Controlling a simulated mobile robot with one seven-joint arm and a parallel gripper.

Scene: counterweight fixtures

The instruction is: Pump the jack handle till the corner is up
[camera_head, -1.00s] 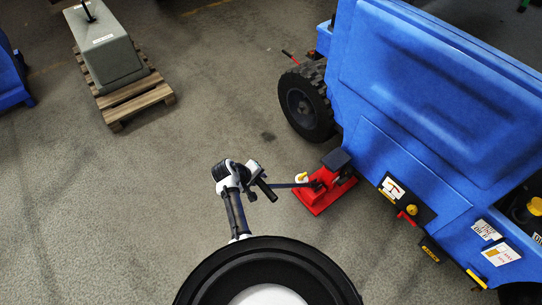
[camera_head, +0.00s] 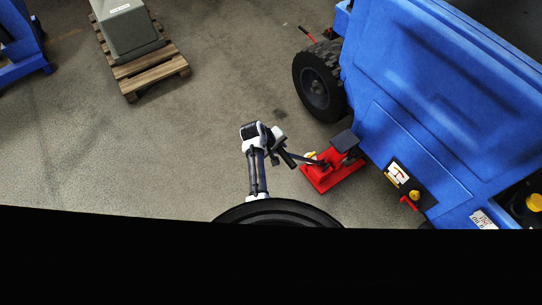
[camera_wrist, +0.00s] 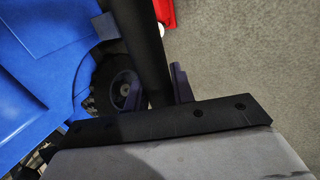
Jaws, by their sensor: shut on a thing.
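The red jack (camera_head: 342,178) stands on the floor at the lower edge of the blue vehicle (camera_head: 430,105), behind its near wheel (camera_head: 318,86). Its dark pad (camera_head: 345,140) is at the vehicle's edge; I cannot tell whether it touches. The dark jack handle (camera_head: 304,159) slopes from the jack toward my gripper (camera_head: 290,160). In the wrist view the handle (camera_wrist: 143,40) runs between the fingers of my gripper (camera_wrist: 157,88), which is shut on it. The red jack (camera_wrist: 166,12) shows at the top there. The handle's near end is hidden by the gripper body.
A grey block (camera_head: 130,28) sits on a wooden pallet (camera_head: 152,72) at the upper left. Another blue object (camera_head: 20,40) stands at the left edge. The floor between pallet and jack is clear. Black covers the bottom of the head view.

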